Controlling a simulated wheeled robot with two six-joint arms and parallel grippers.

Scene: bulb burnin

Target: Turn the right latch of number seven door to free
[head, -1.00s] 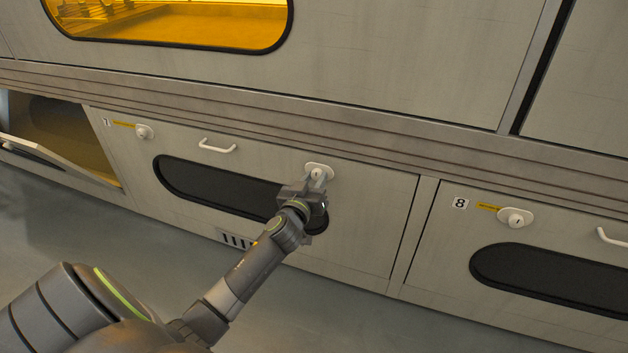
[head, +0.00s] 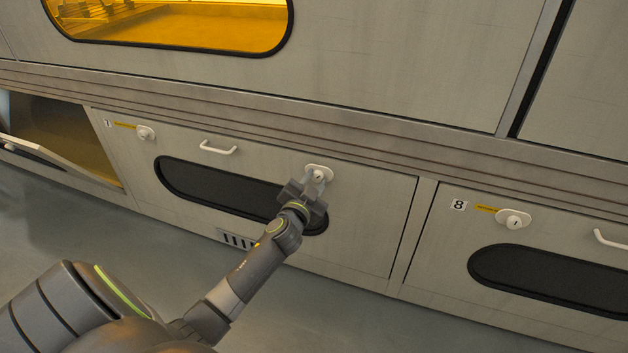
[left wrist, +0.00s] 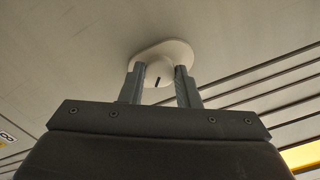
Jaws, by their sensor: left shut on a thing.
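The number seven door (head: 360,215) is a pale panel with a dark oval window and a small number plate (head: 107,124) at its upper left. Its right latch (head: 319,172) is a white oval plate with a round knob, at the door's upper right. My left gripper (head: 317,180) is shut on the knob of this latch. The fingers hide the knob's sides. My right gripper is not in view.
The door's left latch (head: 145,132) and white handle (head: 218,148) are to the left. Door eight (head: 450,260) with its own latch (head: 514,219) is at right. A door (head: 60,160) at far left hangs open. Floor (head: 120,230) in front is clear.

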